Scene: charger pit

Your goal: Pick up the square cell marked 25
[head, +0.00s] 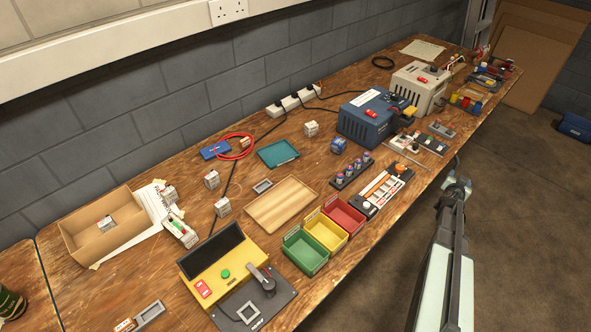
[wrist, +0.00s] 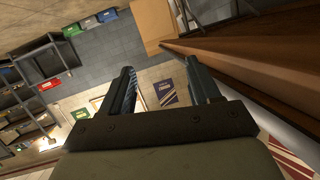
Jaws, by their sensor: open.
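Several small whitish square cells stand on the wooden bench in the head view: one by the paper (head: 169,194), one further right (head: 211,180), one nearer the front (head: 223,207) and one by the power strip (head: 311,128). Another lies in the cardboard box (head: 106,223). A blue block (head: 338,146) stands by the blue power unit. Their numbers are too small to read, so I cannot tell which is marked 25. My gripper (wrist: 160,68) is open and empty in the wrist view, with no cell in that view. My arm is off the bench's front edge in the head view.
A yellow device with a lever (head: 226,264), green (head: 305,252), yellow (head: 326,234) and red (head: 344,216) bins, a wooden tray (head: 281,205) and a blue power unit (head: 372,117) crowd the bench. Black cables run across the back. The floor at the right is mostly clear.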

